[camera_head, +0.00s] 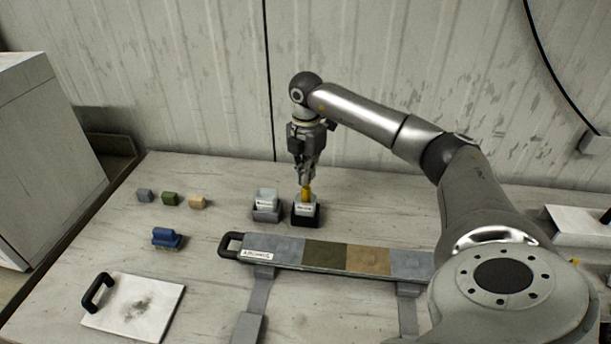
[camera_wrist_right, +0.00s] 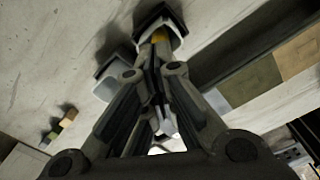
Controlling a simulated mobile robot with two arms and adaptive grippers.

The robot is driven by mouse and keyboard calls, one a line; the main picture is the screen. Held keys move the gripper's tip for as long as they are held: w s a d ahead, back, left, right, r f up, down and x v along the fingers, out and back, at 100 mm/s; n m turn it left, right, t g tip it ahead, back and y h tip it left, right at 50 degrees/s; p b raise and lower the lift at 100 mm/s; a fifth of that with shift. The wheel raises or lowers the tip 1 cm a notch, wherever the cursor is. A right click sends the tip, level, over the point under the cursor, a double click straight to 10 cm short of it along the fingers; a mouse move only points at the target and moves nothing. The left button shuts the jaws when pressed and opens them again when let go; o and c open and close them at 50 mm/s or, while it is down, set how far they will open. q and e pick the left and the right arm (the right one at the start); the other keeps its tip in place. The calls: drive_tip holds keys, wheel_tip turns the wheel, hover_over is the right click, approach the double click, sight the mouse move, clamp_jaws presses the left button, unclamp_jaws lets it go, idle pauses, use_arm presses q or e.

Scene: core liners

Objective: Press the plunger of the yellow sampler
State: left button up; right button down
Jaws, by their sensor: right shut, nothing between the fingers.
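The yellow sampler (camera_head: 307,192) stands upright in a black holder (camera_head: 305,219) with a white labelled block, at the middle of the bench. Only a short yellow part shows above the label; it also shows in the wrist view as a yellow spot (camera_wrist_right: 159,36). My right gripper (camera_head: 305,180) points down with its fingers shut and empty, right over the sampler's top. In the wrist view the closed fingertips (camera_wrist_right: 156,62) overlap the yellow part. They hide the plunger, and I cannot tell whether they touch it. My left gripper is not in view.
A grey holder with a white block (camera_head: 266,203) stands just left of the sampler. A long core tray (camera_head: 290,247) lies in front. Small blocks (camera_head: 169,199), a blue brush (camera_head: 167,238) and a white board (camera_head: 135,307) lie to the left. The corrugated wall is behind.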

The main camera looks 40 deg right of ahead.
drive_tip(key=shift+s+f, duration=0.1)
drive_tip(key=shift+f, duration=0.7)
drive_tip(key=shift+r, duration=0.1)
idle(0.4)
wheel_tip(320, 180, up, 4)
drive_tip(key=p, duration=0.2)
drive_tip(key=shift+p, duration=0.4)
drive_tip(key=shift+r+p, duration=1.25)
drive_tip(key=shift+r, duration=0.3)
drive_tip(key=shift+f, duration=0.1)
